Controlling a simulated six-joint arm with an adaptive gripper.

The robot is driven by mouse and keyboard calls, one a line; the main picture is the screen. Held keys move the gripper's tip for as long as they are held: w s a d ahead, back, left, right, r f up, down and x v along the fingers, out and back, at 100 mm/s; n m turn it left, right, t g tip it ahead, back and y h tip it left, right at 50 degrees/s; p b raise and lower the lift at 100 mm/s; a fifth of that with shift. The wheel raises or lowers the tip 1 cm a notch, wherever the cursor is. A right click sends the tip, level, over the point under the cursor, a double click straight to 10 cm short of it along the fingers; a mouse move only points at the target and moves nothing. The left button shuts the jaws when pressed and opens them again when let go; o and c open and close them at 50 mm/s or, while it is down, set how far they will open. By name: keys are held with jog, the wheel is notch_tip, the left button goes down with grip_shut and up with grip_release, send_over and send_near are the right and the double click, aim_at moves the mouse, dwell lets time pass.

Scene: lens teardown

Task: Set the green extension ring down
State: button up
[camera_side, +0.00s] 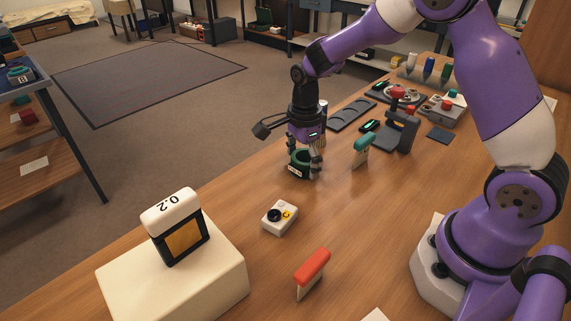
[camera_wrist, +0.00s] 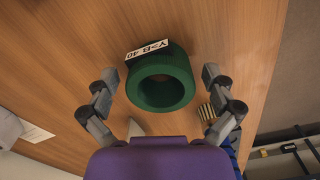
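The green extension ring (camera_side: 298,168) appears to rest on the wooden table below my gripper (camera_side: 304,160) in the side view. It is dark green with a white label on its side. In the wrist view the ring (camera_wrist: 160,88) lies between my two fingers (camera_wrist: 160,80), its round opening facing the camera. A gap shows between the ring and each fingertip, so my gripper is open around it and not touching it there. The ring's contact with the table is partly hidden.
A small white box with knobs (camera_side: 280,217) and a red-topped piece (camera_side: 312,273) are nearer on the table. A teal-topped piece (camera_side: 363,149) and a dark stand with a red knob (camera_side: 401,130) are to the right. A white block (camera_side: 175,285) bears a 0.2-marked unit (camera_side: 178,228).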

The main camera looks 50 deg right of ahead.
aim_at(303, 157)
jog(key=shift+r, duration=0.1)
notch_tip(303, 157, up, 12)
jog(key=s+a+r+n+t, duration=0.1)
jog(key=s+r+n+t, duration=0.1)
jog(key=s+n, duration=0.5)
jog(key=s+a+r+n+t, duration=0.1)
jog(key=s+n, duration=0.6)
jog(key=n, duration=0.7)
jog(key=r+t, duration=0.1)
jog(key=t, duration=0.1)
jog(key=shift+s+a+r+n+t, duration=0.15)
jog(key=shift+s+r+n+t, duration=0.05)
jog(key=shift+r+n+t, duration=0.15)
